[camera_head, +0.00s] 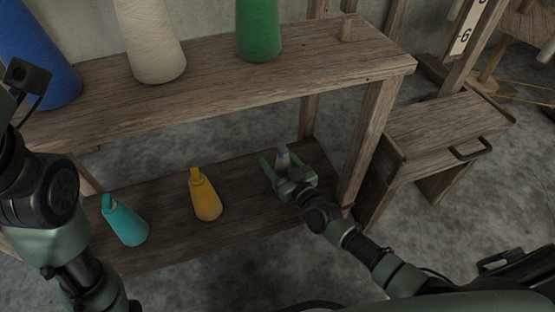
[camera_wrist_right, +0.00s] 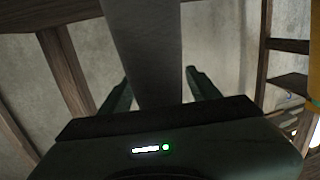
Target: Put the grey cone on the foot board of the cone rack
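The grey cone (camera_head: 283,158) is at the right end of the foot board (camera_head: 160,190) of the cone rack, partly hidden by my right gripper. My right gripper (camera_head: 281,159) is low over that end, its fingers spread on either side of the cone. In the right wrist view the grey cone (camera_wrist_right: 152,50) runs between the two fingers (camera_wrist_right: 160,72). A narrow gap shows beside the right-hand finger; contact on the other side is unclear. Whether the cone's base rests on the board is hidden. My left arm is at the left edge of the head view; its gripper is out of view.
The upper shelf (camera_head: 210,85) above holds blue, cream and green cones. A rack post (camera_head: 365,135) and a wooden cabinet (camera_head: 430,135) are close on the right.

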